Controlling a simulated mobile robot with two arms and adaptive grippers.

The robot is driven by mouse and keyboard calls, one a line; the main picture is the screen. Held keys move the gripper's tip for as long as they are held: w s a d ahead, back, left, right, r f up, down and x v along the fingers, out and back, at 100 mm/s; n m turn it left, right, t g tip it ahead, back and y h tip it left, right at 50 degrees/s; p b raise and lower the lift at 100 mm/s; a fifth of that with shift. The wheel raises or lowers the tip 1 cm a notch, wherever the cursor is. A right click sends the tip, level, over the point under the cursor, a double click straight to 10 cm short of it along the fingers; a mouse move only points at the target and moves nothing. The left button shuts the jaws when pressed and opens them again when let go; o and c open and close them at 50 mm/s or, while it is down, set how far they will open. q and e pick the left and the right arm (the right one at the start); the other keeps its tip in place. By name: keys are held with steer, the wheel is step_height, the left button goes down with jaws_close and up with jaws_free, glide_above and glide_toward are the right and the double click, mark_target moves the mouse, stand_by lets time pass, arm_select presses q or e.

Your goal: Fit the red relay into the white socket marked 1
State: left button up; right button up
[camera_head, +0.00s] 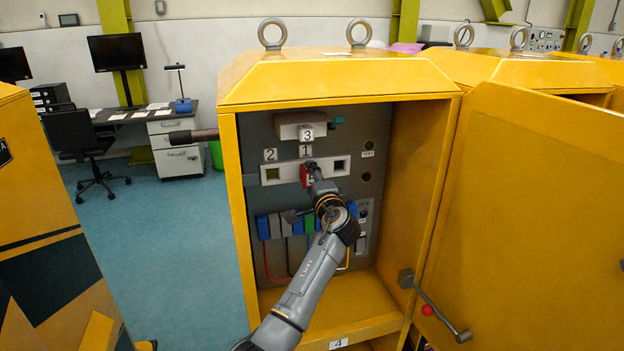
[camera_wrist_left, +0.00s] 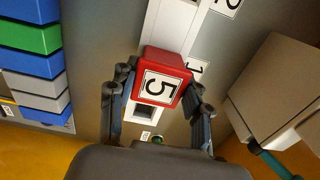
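The red relay (camera_head: 305,177) is at the middle of the white socket strip (camera_head: 271,174), below the tag marked 1 (camera_head: 305,150). In the left wrist view the relay (camera_wrist_left: 165,75) shows a white label with a 5. My left gripper (camera_head: 312,172) has a finger against each side of the relay in the wrist view. The relay covers the middle socket; I cannot tell whether it is fully seated. The socket openings on either side look empty. My right gripper is not in view.
A grey box (camera_head: 290,130) with tag 3 juts out above the strip. A row of blue, green and grey relays (camera_head: 285,224) sits below. The yellow cabinet (camera_head: 234,200) walls enclose the panel; its door (camera_head: 520,210) is swung open to the right.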

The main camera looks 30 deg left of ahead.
arm_select(q)
steer(key=o, duration=0.6)
steer(key=v, duration=1.2)
steer(key=shift+r, duration=0.1)
